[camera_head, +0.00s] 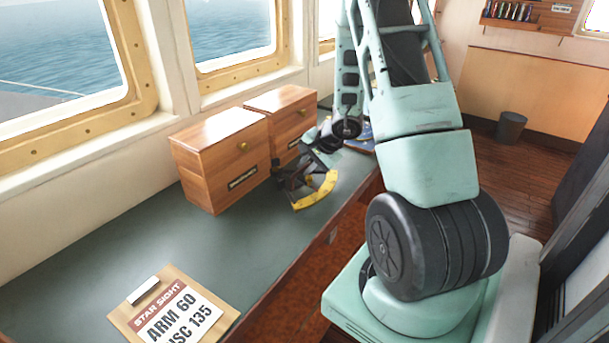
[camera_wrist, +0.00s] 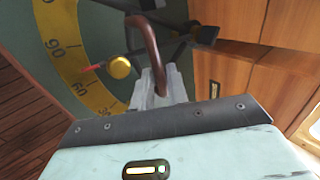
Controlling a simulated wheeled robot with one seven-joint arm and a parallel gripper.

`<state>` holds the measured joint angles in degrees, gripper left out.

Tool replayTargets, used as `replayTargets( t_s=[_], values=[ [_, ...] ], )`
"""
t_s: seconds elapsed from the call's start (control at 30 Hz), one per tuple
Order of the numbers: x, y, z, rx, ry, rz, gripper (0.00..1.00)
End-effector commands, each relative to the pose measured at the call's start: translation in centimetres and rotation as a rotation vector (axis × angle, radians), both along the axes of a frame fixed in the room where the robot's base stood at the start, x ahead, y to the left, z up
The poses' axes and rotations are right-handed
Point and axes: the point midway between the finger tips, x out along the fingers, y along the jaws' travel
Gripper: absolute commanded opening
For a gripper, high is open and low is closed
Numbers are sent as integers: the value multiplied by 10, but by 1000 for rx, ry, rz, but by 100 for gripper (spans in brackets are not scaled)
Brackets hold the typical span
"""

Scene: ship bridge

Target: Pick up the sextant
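The sextant (camera_head: 318,191), with a yellow graduated arc and dark frame, is on or just above the grey-green counter, in front of the wooden boxes; whether it touches the counter is unclear. In the wrist view its yellow arc (camera_wrist: 83,80) with numbers fills the left side, and its curved brown handle (camera_wrist: 146,42) runs down between my fingertips. My gripper (camera_wrist: 160,86) has its grey fingers close on both sides of the handle and looks shut on it.
Two wooden boxes (camera_head: 222,160) (camera_head: 283,117) stand against the window wall right beside the sextant. A clipboard (camera_head: 172,308) with a star sight card lies at the counter's (camera_head: 160,243) near end. The counter between is clear. A dark bin (camera_head: 510,126) stands on the floor behind.

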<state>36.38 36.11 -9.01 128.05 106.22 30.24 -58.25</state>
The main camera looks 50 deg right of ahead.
Motion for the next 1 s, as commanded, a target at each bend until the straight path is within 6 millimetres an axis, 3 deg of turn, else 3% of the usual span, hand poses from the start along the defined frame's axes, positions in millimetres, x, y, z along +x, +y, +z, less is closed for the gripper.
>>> replayTargets(
  t_s=[0.37, 0.47, 1.0],
  values=[
    [8, 1, -11, 0, -1, 0, 16],
    [7, 1, -11, 0, -1, 0, 0],
    [7, 1, -11, 0, -1, 0, 0]
  ],
)
